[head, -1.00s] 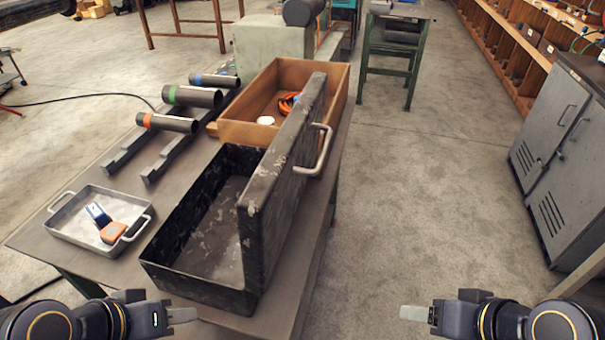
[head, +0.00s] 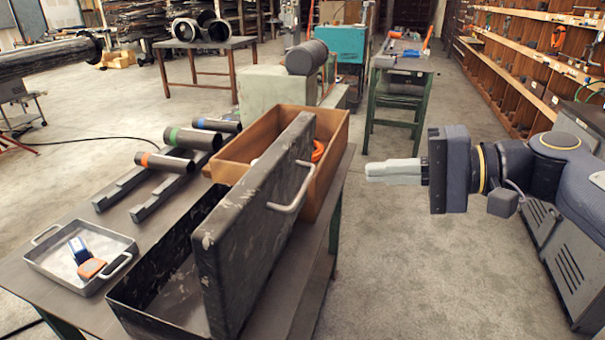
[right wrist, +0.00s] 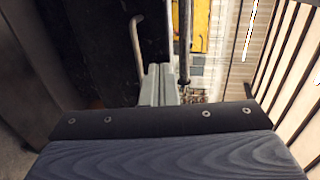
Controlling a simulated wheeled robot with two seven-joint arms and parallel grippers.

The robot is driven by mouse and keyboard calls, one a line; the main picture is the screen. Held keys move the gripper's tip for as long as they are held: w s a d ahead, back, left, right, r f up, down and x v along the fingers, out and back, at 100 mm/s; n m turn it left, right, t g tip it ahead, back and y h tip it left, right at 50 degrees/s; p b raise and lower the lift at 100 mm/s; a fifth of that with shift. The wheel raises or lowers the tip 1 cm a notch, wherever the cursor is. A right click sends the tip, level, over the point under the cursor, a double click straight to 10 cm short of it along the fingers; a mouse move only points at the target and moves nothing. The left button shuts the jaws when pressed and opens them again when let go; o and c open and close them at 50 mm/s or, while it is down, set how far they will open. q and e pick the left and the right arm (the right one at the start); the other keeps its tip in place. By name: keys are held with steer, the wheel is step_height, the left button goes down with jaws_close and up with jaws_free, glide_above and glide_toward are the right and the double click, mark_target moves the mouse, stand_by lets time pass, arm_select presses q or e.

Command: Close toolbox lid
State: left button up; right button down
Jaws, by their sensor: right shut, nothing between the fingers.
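The black toolbox (head: 128,306) stands on the workbench in the head view, its bottom edge cut off by the frame. Its worn dark lid (head: 250,220) stands upright along the right side, so the box is open. A metal handle (head: 297,190) sticks out from the lid's right face. My right gripper (head: 369,172) is shut and empty, to the right of the handle and apart from it in the head view. In the right wrist view its closed fingers (right wrist: 163,72) point toward the dark lid, with the handle (right wrist: 136,40) beside them at upper left. My left gripper is out of view.
A wooden crate (head: 334,140) sits behind the toolbox. A metal tray (head: 50,263) with small tools and several banded pipes (head: 165,162) lie to the left. Floor to the right of the workbench is clear up to the grey cabinet (head: 575,270).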

mark_target(276, 169)
steer(key=p+x, duration=0.1)
steer(key=x, duration=0.8)
steer(key=r+p+x, duration=0.1)
steer(key=x, duration=0.3)
steer(key=shift+a+p, duration=0.25)
steer(key=shift+p, duration=0.05)
